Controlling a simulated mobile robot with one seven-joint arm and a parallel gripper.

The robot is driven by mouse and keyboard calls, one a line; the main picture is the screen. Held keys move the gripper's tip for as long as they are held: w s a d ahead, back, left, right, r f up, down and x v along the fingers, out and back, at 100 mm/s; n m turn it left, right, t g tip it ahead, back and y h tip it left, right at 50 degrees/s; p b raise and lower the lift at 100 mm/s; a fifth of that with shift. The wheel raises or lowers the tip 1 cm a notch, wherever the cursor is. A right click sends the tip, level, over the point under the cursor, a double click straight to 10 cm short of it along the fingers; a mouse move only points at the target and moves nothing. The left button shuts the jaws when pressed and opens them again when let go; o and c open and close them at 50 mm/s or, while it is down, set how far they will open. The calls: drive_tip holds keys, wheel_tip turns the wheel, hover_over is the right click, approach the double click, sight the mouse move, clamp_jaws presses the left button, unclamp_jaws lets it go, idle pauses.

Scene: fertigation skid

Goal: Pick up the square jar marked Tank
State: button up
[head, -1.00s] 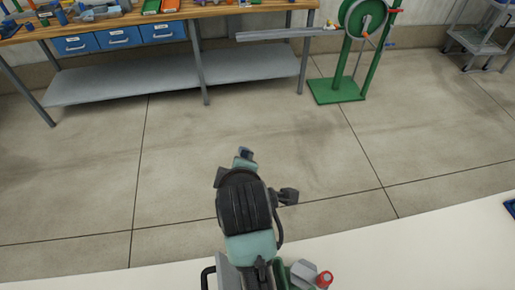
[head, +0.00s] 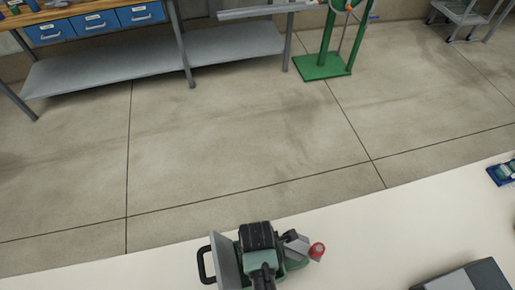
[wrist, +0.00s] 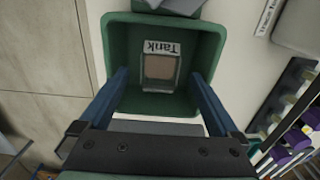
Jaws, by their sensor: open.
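In the wrist view, a small square jar (wrist: 160,68) with a brownish top and a white label reading "Tank" sits inside a green square-rimmed container (wrist: 112,50). My gripper (wrist: 158,76) is open, with one blue finger to the left and one to the right of the jar. The fingers reach over the container, apart from the jar as far as I can tell. In the head view my arm covers the jar and my fingertips; only some green shows beside the arm.
In the wrist view, a rack with purple-capped items (wrist: 292,140) stands at right. In the head view, a grey box (head: 465,279) and a blue item (head: 502,172) are on the white table (head: 375,235). Beyond lie open floor and a workbench (head: 150,60).

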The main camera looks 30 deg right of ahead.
drive_tip(key=shift+d+f, duration=0.1)
drive_tip(key=shift+f, duration=2.45)
drive_tip(key=c, duration=1.5)
clamp_jaws()
drive_tip(key=shift+r, duration=0.15)
